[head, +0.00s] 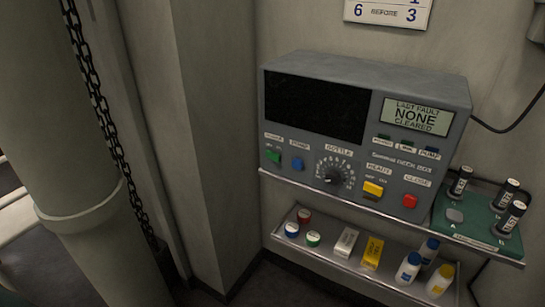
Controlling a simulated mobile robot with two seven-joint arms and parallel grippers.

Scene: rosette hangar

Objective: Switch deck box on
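The deck box (420,88) is a grey console on a metal shelf against the wall. Its large screen (316,106) is dark. A small pale display (416,117) reads "LAST FAULT NONE CLEARED". Along the lower front are a green control (273,156), a blue control (297,163), a black dial (333,173), a yellow control (373,188) and a red button (409,201). The small label above the green control seems to read "POWER", but it is blurred. Small dark indicators (406,142) sit under the display. Neither gripper shows in the head view.
A green block with black-capped vials (473,222) stands right of the box. The lower shelf (330,248) holds small tubs, cartons and blue- and yellow-capped bottles (408,268). A thick pipe (60,120) and hanging chain (104,110) stand left. A cable (508,130) runs off right.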

